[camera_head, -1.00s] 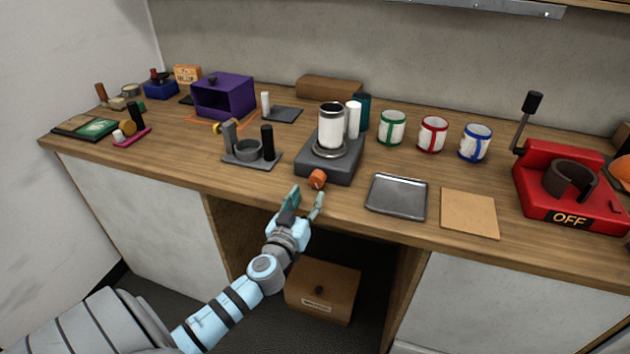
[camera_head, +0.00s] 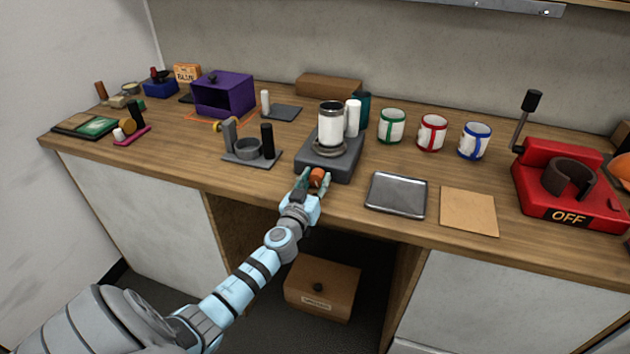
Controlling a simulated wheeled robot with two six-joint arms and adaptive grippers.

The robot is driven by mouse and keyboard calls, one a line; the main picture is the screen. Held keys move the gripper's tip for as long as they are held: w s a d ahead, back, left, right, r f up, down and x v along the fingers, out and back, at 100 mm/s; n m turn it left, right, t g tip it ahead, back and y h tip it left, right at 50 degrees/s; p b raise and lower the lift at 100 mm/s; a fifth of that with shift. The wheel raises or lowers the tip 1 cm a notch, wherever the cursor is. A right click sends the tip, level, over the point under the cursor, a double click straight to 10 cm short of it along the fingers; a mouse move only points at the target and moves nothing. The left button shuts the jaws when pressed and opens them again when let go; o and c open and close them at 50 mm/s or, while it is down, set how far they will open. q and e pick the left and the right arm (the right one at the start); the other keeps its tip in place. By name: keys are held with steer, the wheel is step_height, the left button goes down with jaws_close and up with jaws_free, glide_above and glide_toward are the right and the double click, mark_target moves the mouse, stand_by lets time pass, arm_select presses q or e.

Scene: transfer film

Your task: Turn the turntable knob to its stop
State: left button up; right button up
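The turntable (camera_head: 343,165) is a dark grey block near the middle of the counter. It carries a white cup with dark bands (camera_head: 331,124) on a round plate. Its orange knob (camera_head: 318,177) sticks out of the front face. My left gripper (camera_head: 317,183) is at the knob, with one finger on each side of it. The fingers stand apart around the knob; whether they press on it is too small to tell. My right gripper is not in view.
A metal tray (camera_head: 397,195) and a cork-coloured square (camera_head: 468,211) lie right of the turntable. A grey stand with posts (camera_head: 252,157) is to its left. Several mugs and a red press marked OFF (camera_head: 568,190) stand farther right. The counter's front edge runs below my gripper.

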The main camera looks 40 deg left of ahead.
arm_select(q)
steer(key=shift+f+m+b, duration=0.1)
steer(key=shift+m+b, duration=0.25)
steer(key=shift+m, duration=0.45)
steer(key=m, duration=0.2)
steer(key=shift+m, duration=0.3)
steer(key=o, duration=0.9)
